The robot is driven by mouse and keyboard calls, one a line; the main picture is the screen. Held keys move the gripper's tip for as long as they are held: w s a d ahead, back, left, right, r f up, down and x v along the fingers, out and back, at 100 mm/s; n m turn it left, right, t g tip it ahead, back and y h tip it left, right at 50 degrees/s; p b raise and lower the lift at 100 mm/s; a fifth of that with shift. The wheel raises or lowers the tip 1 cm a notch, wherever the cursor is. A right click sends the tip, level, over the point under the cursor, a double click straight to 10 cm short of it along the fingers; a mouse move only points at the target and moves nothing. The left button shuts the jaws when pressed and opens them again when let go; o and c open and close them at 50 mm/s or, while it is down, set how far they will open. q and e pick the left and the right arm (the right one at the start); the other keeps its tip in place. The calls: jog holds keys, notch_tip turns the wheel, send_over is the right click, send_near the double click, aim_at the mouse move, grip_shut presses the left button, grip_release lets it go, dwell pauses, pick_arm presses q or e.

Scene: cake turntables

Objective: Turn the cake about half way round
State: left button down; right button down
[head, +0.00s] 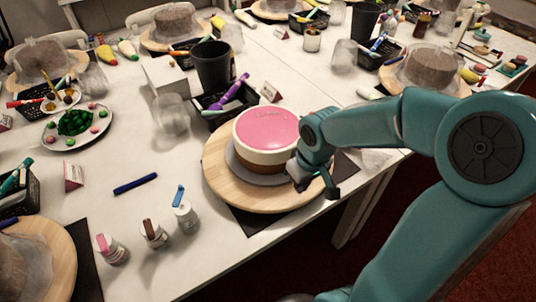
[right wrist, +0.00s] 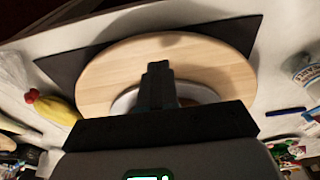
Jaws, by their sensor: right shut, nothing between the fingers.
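The cake (head: 267,134), with a pink top, a white band and a brown lower side, sits on a grey board (head: 240,168) on a round wooden turntable (head: 219,180). The turntable also shows in the right wrist view (right wrist: 110,70), with a pale curved edge of the board (right wrist: 125,101) beside my fingers. My right gripper (head: 331,190) is at the right side of the cake, over the turntable's right edge. Its fingers (right wrist: 158,75) are shut with nothing between them. I cannot tell whether they touch the turntable. My left gripper is not in view.
A dark mat (head: 250,222) lies under the turntable. Behind it are a black basket with a purple pen (head: 232,93) and a dark cup (head: 213,66). The table's front edge is close.

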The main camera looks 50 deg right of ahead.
aim_at(276, 202)
jog(key=a, duration=0.2)
jog(key=w+a, duration=0.1)
jog(key=a, duration=0.1)
jog(key=w+a+b, duration=0.1)
jog(key=a, duration=0.2)
jog(key=shift+w, duration=0.25)
jog(key=w+a, duration=0.1)
jog(key=w, duration=0.2)
jog(key=w+a, duration=0.2)
jog(key=w, duration=0.1)
jog(key=w+a, duration=0.1)
jog(key=w, duration=0.2)
jog(key=shift+a, duration=0.25)
jog(key=shift+f, duration=0.1)
jog(key=shift+f+b, duration=1.35)
jog(key=shift+b, duration=0.05)
jog(key=shift+s+d+b, duration=0.15)
jog(key=shift+s+d, duration=0.25)
jog(key=shift+s, duration=0.4)
jog(key=shift+s+d+b, duration=0.15)
jog(key=shift+s+d, duration=0.25)
jog(key=shift+s, duration=0.45)
jog(key=shift+s+d+b, duration=0.15)
jog(key=shift+s+d, duration=0.25)
jog(key=shift+s, duration=0.4)
jog(key=shift+s+d, duration=1.8)
jog(key=shift+s, duration=0.15)
